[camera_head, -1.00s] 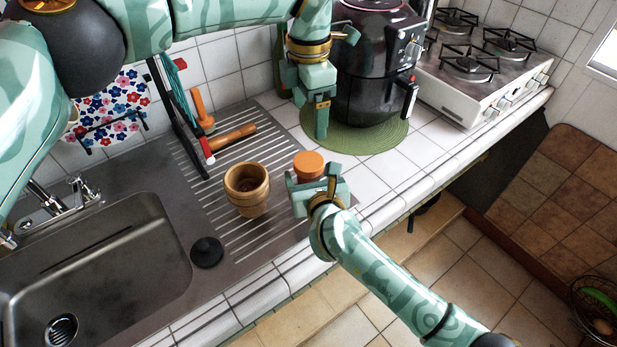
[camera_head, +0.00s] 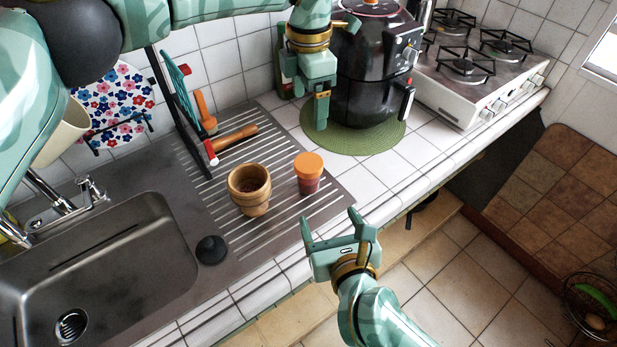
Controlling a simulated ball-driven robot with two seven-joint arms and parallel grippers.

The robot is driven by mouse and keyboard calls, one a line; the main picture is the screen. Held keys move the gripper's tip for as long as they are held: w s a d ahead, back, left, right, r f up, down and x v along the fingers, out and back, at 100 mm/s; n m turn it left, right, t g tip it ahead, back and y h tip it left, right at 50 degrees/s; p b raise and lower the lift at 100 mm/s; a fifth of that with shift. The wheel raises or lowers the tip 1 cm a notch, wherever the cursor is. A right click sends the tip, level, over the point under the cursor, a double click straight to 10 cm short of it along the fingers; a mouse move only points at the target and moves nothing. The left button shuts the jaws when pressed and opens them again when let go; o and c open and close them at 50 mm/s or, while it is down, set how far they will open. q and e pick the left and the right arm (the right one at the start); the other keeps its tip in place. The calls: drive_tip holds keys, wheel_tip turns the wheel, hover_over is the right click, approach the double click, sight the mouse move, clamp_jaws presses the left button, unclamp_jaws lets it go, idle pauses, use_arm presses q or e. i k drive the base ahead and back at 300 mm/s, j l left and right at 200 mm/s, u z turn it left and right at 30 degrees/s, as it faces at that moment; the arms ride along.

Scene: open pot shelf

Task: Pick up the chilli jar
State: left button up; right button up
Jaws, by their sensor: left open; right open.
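The chilli jar (camera_head: 308,184) stands upright on the right end of the ribbed drainboard. It has an orange lid and a clear body with reddish contents. My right gripper (camera_head: 328,222) is open and empty, in front of the jar toward the counter's front edge, its fingers pointing toward the jar and apart from it. My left gripper (camera_head: 321,112) is open, higher up in front of the air fryer's left side, pointing down, with nothing seen in it.
A wooden mortar (camera_head: 250,200) stands just left of the jar. A wooden pestle (camera_head: 236,138) lies behind it. A black air fryer (camera_head: 372,80) sits on a green mat (camera_head: 385,137). A black stopper (camera_head: 211,250) lies by the sink (camera_head: 120,255). White tiles right of the jar are clear.

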sight(307, 188)
drive_tip(key=k+l, duration=0.2)
drive_tip(key=k, duration=0.3)
drive_tip(key=k+l, duration=0.15)
drive_tip(key=k, duration=0.35)
